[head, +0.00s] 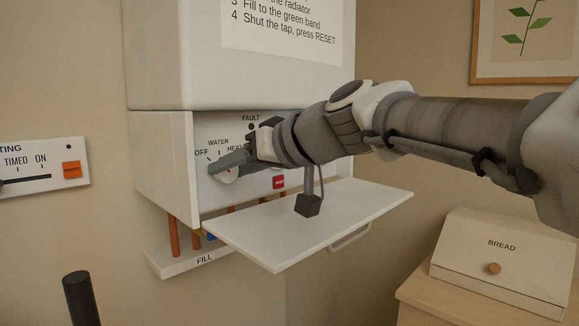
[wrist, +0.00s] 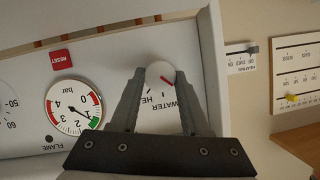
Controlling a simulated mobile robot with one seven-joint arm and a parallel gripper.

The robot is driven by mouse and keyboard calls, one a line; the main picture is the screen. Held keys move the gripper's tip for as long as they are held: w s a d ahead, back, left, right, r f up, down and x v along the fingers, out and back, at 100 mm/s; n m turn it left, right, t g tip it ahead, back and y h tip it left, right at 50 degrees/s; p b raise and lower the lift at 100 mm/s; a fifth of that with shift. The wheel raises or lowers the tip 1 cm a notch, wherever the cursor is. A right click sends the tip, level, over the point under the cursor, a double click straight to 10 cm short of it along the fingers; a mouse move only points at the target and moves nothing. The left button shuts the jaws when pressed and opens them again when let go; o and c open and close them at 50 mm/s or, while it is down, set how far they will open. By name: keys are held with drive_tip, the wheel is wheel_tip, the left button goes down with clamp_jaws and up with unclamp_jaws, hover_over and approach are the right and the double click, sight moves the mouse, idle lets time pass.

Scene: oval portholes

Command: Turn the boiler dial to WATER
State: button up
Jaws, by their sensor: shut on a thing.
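The white boiler dial (wrist: 160,72) sits between the two fingers of my gripper (wrist: 161,80) in the wrist view, with a finger against each side. A short red mark on its face points down and right in that upside-down view, towards the WATER side. I cannot tell whether it lines up exactly. The WATER (head: 218,141) label and part of HEAT show, with OFF (head: 201,153) at the left in the head view. There my gripper (head: 223,166) covers most of the dial (head: 229,178).
The boiler's white flap (head: 350,215) hangs open below my wrist. A red RESET button (head: 278,182) and a pressure gauge (wrist: 74,107) are beside the dial. Copper pipes (head: 173,236) and a FILL shelf (head: 160,262) lie below. A bread box (head: 500,265) stands at the right.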

clamp_jaws()
drive_tip(key=shift+w+d+f+m+g+y+b, duration=0.1)
drive_tip(key=shift+m+g+y+b, duration=0.15)
drive_tip(key=shift+m+b, duration=0.3)
drive_tip(key=shift+w+d+f+m+g+y+b, duration=0.1)
drive_tip(key=shift+m+g+y+b, duration=0.05)
drive_tip(key=shift+m+y+b, duration=0.3)
drive_tip(key=m+g+y+b, duration=0.1)
drive_tip(key=m+y+b, duration=0.1)
drive_tip(key=m, duration=0.2)
drive_tip(key=shift+b, duration=0.3)
drive_tip(key=o, duration=1.1)
unclamp_jaws()
drive_tip(key=shift+d, duration=0.1)
